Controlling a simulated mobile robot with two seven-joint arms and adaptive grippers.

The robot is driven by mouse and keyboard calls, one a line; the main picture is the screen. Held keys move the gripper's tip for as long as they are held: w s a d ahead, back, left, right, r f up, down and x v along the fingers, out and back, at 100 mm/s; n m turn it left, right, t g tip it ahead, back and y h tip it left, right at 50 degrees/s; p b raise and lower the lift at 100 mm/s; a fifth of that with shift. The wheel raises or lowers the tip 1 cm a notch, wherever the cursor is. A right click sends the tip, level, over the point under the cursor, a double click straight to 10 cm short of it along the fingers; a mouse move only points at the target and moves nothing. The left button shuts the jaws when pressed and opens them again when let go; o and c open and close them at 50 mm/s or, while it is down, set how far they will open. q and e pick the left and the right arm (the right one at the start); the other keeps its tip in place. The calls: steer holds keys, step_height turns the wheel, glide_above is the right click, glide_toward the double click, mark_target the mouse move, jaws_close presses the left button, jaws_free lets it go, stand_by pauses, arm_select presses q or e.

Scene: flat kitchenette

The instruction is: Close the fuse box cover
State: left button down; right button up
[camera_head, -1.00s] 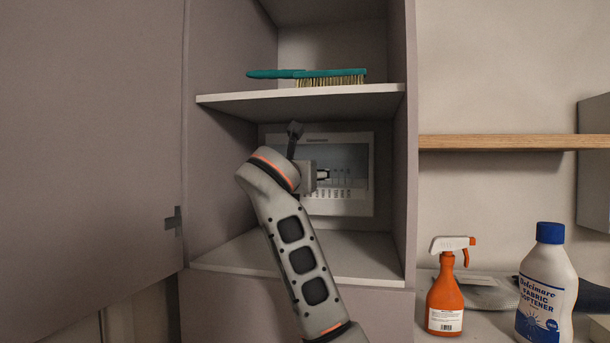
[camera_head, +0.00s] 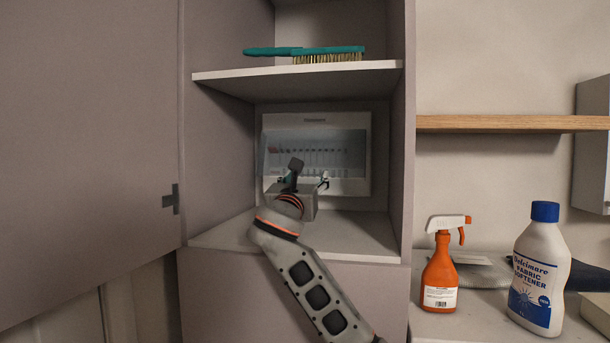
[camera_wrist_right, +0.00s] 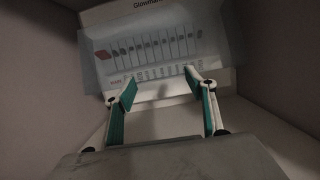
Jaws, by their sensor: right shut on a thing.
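The white fuse box (camera_head: 367,180) stands at the back of the middle cabinet compartment. Its clear bluish cover (camera_head: 345,150) hangs in front of a row of breakers; it also shows in the right wrist view (camera_wrist_right: 215,45). The cover's sides stand out past the frame, so it looks slightly tilted rather than flush. My right gripper (camera_head: 304,180) is at the box's lower edge. My left gripper is not in view.
A shelf (camera_head: 300,76) with a teal brush (camera_head: 325,50) lies above. The compartment's side walls and floor (camera_head: 360,235) enclose my right gripper. A large cabinet door (camera_head: 85,150) fills the left. An orange spray bottle (camera_head: 441,275) and a softener bottle (camera_head: 538,280) stand right.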

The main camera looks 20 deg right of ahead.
steer(key=o, duration=1.6)
steer(key=shift+w+d+f, duration=0.15)
steer(key=shift+w+f, duration=0.05)
steer(key=shift+f, duration=0.15)
steer(key=v, duration=1.2)
steer(key=shift+s+r, duration=0.1)
steer(key=shift+r, duration=0.05)
